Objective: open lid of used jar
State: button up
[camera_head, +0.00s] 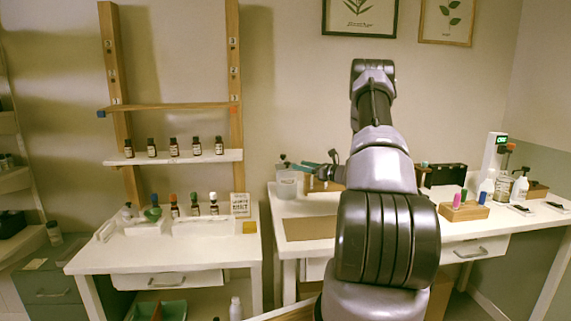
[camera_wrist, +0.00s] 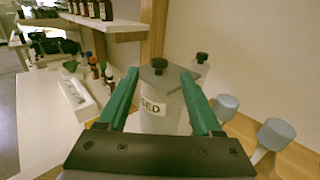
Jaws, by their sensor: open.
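The used jar (camera_wrist: 160,115) is a pale translucent container with a label ending in "SED", standing upright in the wrist view. Its grey lid (camera_wrist: 147,75) with a black knob (camera_wrist: 159,64) sits on top. My gripper (camera_wrist: 158,76) is open, with its green fingers on either side of the lid; I cannot tell whether they touch it. In the head view, the jar (camera_head: 288,186) stands at the left end of the right table, and my gripper (camera_head: 296,164) reaches its top from the right. My arm hides part of that table.
A second black knob (camera_wrist: 202,57) shows just behind the jar. Blue-grey-topped items (camera_wrist: 225,106) stand close on the right. A brown mat (camera_head: 309,228) lies clear in front of the jar. A shelf (camera_head: 185,156) with several bottles hangs above the left table (camera_head: 150,255).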

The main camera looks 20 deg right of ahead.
aim_at(287, 164)
jog(key=x, duration=0.8)
grip_shut()
dwell(1.3)
